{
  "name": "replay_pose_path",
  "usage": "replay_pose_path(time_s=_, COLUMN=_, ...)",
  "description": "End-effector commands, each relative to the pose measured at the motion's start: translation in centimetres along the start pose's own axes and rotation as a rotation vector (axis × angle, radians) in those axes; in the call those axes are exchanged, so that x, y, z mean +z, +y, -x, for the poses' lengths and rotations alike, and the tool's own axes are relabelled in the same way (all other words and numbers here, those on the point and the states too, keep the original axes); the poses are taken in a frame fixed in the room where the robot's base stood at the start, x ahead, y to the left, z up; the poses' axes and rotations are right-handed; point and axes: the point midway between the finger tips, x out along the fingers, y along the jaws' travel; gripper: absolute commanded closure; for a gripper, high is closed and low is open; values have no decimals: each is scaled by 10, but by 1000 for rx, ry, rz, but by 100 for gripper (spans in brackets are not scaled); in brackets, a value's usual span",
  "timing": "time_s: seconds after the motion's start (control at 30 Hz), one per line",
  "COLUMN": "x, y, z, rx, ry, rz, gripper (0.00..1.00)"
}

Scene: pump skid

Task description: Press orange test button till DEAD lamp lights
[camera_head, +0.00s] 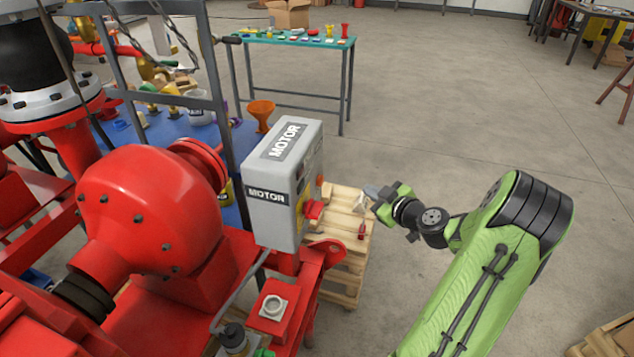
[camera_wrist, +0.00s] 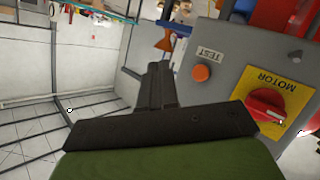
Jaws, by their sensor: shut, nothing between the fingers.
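The orange test button (camera_wrist: 201,73) is on the grey motor box (camera_wrist: 226,62), beside a label reading TEST (camera_wrist: 208,53). In the head view the motor box (camera_head: 284,190) stands on the red skid, and its button face is turned mostly away. My gripper (camera_wrist: 157,68) is shut and empty. In the wrist view its fingertips are left of the button, with a visible gap in the picture; the depth between them is unclear. In the head view my gripper (camera_head: 368,192) is right of the box. I cannot make out a lamp marked DEAD in either view.
A red rotary knob (camera_wrist: 266,104) on a yellow MOTOR plate sits near the button. A wooden pallet (camera_head: 345,240) lies behind and below my gripper. The red pump housing (camera_head: 150,210) is left of the box. Open floor (camera_head: 450,110) lies to the right.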

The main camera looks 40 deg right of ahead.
Motion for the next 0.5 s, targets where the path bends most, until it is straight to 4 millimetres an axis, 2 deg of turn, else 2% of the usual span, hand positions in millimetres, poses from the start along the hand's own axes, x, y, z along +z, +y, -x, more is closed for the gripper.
replay_pose_path(time_s=0.23, x=-6, y=-5, z=-6, rx=-4, ry=-1, rz=-2, gripper=100)
replay_pose_path(time_s=0.5, x=-28, y=-25, z=-33, rx=-7, ry=-1, rz=-2, gripper=100)
